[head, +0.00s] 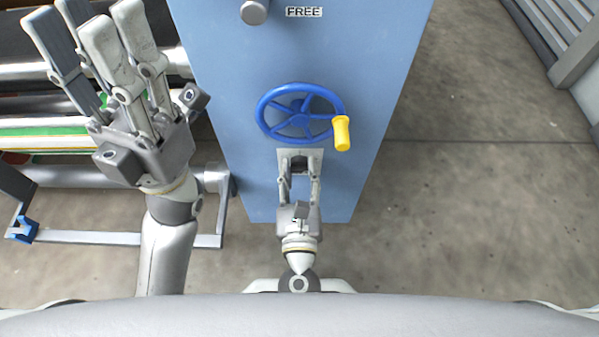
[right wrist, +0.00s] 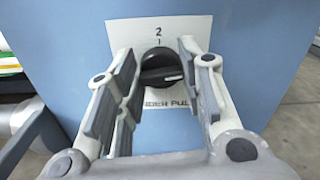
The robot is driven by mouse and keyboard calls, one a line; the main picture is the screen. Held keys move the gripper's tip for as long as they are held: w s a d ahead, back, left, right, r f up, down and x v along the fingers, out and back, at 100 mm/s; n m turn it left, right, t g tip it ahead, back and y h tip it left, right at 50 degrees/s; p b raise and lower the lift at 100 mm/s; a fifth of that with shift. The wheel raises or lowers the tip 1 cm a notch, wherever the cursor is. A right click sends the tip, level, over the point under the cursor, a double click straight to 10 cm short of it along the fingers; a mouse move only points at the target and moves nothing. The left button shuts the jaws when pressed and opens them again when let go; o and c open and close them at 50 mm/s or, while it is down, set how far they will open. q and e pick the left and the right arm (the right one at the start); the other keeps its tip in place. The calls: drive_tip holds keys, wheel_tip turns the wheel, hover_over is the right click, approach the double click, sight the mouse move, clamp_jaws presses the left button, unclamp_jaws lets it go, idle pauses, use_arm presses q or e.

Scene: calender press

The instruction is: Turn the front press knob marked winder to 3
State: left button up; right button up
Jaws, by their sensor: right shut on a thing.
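The winder knob (right wrist: 160,68) is black and round with a raised grip bar, on a white label plate (right wrist: 195,28) on the blue press front. A "2" with a tick stands above it. Lettering below is partly hidden and reads like "NDER PUL". The bar lies nearly level, with a pale line towards the right; no 3 is visible. My right gripper (head: 299,170) is shut on the knob, fingers on both sides; its fingers also show in the right wrist view (right wrist: 159,58). My left gripper (head: 90,35) is raised, open and empty at upper left.
A blue handwheel (head: 299,112) with a yellow handle (head: 342,133) sits just above the knob. A grey round knob (head: 254,12) and a "FREE" sign (head: 304,12) are at the top. Rollers (head: 50,175) and a grey frame lie left.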

drive_tip(key=shift+f, duration=0.15)
drive_tip(key=o, duration=0.9)
drive_tip(key=shift+c, duration=0.2)
drive_tip(key=shift+o, duration=0.8)
drive_tip(key=shift+s, duration=0.15)
drive_tip(key=s, duration=1.1)
drive_tip(key=shift+s, duration=0.4)
